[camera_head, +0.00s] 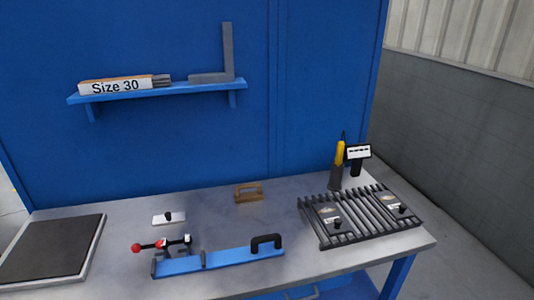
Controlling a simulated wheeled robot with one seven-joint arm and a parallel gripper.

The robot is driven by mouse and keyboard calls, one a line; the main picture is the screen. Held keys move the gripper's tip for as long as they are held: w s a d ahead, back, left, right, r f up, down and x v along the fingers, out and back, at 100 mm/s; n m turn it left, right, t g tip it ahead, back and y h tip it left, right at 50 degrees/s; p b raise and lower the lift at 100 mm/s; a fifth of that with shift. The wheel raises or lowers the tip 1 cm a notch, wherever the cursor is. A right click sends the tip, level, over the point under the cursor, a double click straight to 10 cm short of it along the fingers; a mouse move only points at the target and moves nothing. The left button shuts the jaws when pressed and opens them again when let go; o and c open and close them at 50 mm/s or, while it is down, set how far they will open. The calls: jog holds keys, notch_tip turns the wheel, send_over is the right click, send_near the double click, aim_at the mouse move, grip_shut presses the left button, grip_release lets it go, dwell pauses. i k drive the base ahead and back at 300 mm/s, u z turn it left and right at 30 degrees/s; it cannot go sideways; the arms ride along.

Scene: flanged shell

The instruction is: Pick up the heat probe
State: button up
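A yellow-handled tool, which looks like the heat probe (340,153), stands upright at the back right of the workbench. Its lower part sits in a dark holder (336,178), and a thin dark tip or cable rises above the yellow part. A small device with a white display (358,151) stands close on its right, and I cannot tell whether the two are joined. My gripper is not in view.
A dark slotted rack (318,226) lies in front of the probe. A blue clamp fixture (230,258), a brown handled block (248,192) and a dark plate (50,250) are on the grey bench (215,206). A blue shelf (190,90) hangs behind.

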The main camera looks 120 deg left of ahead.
aim_at(339, 156)
jog(key=u, duration=3.35)
jog(key=k, duration=0.15)
jog(key=u, duration=0.2)
